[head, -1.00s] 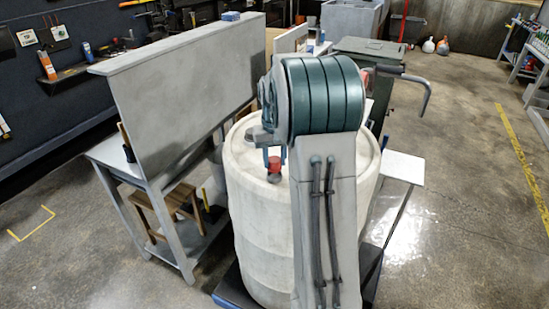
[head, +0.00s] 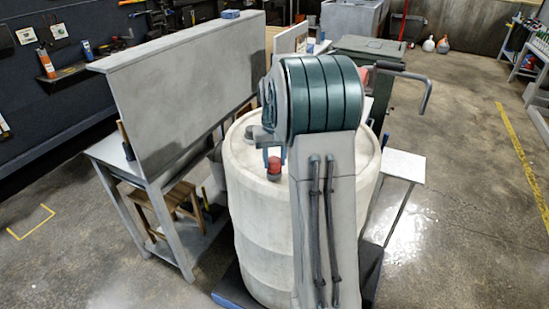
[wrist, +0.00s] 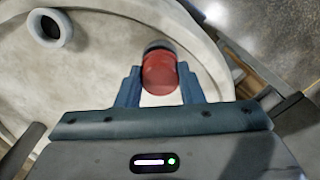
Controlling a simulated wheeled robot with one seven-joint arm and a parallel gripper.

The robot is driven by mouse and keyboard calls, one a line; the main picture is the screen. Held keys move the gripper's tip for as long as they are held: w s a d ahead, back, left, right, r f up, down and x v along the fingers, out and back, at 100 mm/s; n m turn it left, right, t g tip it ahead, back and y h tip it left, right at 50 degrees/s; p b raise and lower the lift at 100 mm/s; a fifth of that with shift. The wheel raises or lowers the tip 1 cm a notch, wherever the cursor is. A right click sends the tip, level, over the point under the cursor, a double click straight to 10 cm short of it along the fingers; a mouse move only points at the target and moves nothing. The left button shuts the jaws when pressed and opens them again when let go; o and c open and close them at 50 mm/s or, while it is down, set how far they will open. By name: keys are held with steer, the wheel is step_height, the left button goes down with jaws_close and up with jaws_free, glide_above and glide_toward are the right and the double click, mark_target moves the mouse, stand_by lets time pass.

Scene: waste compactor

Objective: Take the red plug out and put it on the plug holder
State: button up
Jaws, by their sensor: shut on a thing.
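The red plug (head: 274,166) is a short red cylinder with a dark part at one end. It is at the near left part of the pale drum's top. My gripper (wrist: 160,92) is shut on the red plug (wrist: 160,73), with one blue-grey finger on each side of it. I cannot tell whether the plug's lower end is clear of the drum (head: 255,220). A pale ring with a dark opening (wrist: 50,27) stands on the drum top, apart from the plug. I cannot make out a separate plug holder for certain.
A grey bench with a tall panel (head: 185,85) stands left of the drum, with a wooden stool (head: 165,205) below. A small white table (head: 403,167) is right of the drum. A green bin (head: 375,60) stands behind. The floor at right is open.

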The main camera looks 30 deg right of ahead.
steer(key=shift+f+b, duration=0.45)
steer(key=shift+f, duration=0.25)
steer(key=o, duration=1.1)
steer(key=shift+r+p, duration=2.7)
steer(key=shift+r, duration=0.9)
steer(key=shift+a, duration=0.1)
